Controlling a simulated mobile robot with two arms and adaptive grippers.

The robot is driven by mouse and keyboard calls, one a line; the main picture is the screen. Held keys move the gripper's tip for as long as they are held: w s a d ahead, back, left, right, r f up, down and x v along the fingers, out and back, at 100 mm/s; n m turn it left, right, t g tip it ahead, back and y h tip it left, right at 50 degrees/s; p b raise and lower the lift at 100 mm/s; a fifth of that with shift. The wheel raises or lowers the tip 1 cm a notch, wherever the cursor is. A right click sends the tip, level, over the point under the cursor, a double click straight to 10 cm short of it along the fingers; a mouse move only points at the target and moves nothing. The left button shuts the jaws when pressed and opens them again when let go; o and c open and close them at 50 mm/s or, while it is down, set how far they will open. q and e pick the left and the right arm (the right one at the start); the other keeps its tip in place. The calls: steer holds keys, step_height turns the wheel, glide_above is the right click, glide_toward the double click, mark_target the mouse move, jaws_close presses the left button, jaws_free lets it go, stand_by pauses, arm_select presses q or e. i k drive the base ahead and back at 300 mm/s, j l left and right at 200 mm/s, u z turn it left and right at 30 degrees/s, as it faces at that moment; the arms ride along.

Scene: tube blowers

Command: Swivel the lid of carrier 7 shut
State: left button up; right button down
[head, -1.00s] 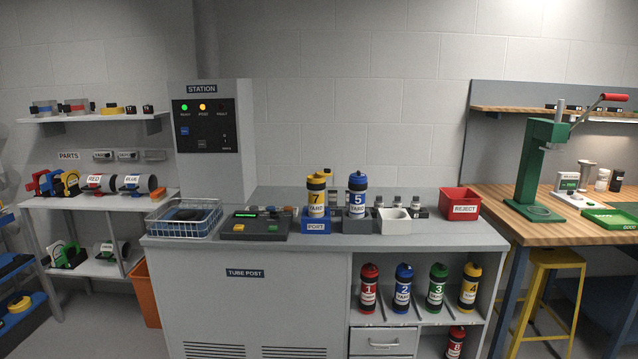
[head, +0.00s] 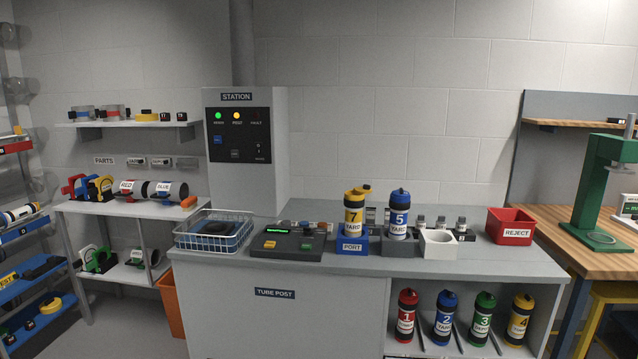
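Carrier 7 (head: 353,222) is a yellow-and-black cylinder with a "7" and a "YARD" label. It stands upright in a blue block marked PORT (head: 352,247) on the grey counter. Its yellow lid (head: 357,191) sits at the top and appears to jut out to the right side, off-centre; fine detail is too small to tell. Carrier 5 (head: 399,222), with a blue lid, stands just right of it in a dark block. Neither of my grippers is in view.
A wire basket (head: 213,241) and a control panel (head: 288,244) lie left of carrier 7. A white holder (head: 438,244) and a red REJECT bin (head: 510,226) are to the right. Several carriers stand on the shelf below. The counter's front strip (head: 330,264) is clear.

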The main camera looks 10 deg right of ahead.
mark_target(366, 189)
steer(key=i+l+u, duration=0.15)
steer(key=l+u, duration=0.2)
steer(key=i+l+u, duration=0.15)
steer(key=l+u, duration=0.6)
